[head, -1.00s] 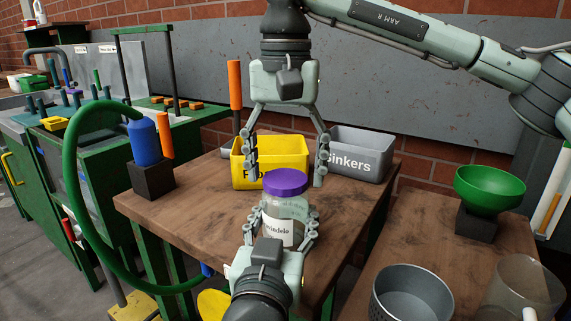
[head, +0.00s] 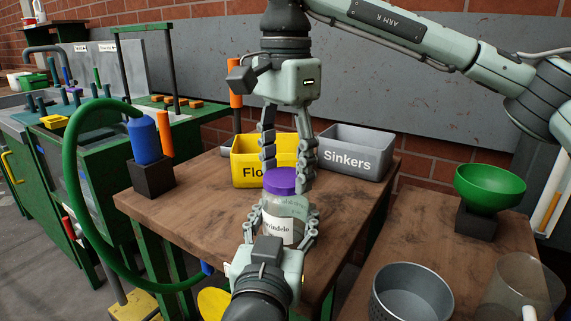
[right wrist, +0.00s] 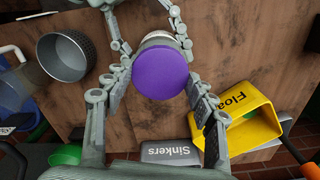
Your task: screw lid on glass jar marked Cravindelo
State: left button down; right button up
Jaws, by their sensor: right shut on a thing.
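The glass jar (head: 287,207) with the white label, its text partly hidden, stands upright at the front of the wooden table. My left gripper (head: 283,214) is shut around the jar from the near side. The purple lid (head: 279,181) sits on top of the jar; I cannot tell how tightly it is seated. My right gripper (head: 286,177) points down from above, shut on the lid with a finger at each side. In the right wrist view the lid (right wrist: 160,73) shows between the fingers, with the jar mostly hidden under it.
Behind the jar stand a yellow bin (head: 245,151) and a grey "Sinkers" bin (head: 349,158). A blue bottle (head: 145,142) and a green hose (head: 75,200) are at left. At right are a green bowl (head: 490,188), a grey pot (head: 411,292) and a clear pitcher (head: 525,285).

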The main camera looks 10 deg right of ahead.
jog(key=m, duration=0.8)
jog(key=shift+f, duration=0.1)
jog(key=m, duration=0.6)
jog(key=o, duration=1.3)
jog(key=shift+c, duration=0.2)
jog(key=shift+r, duration=2.3)
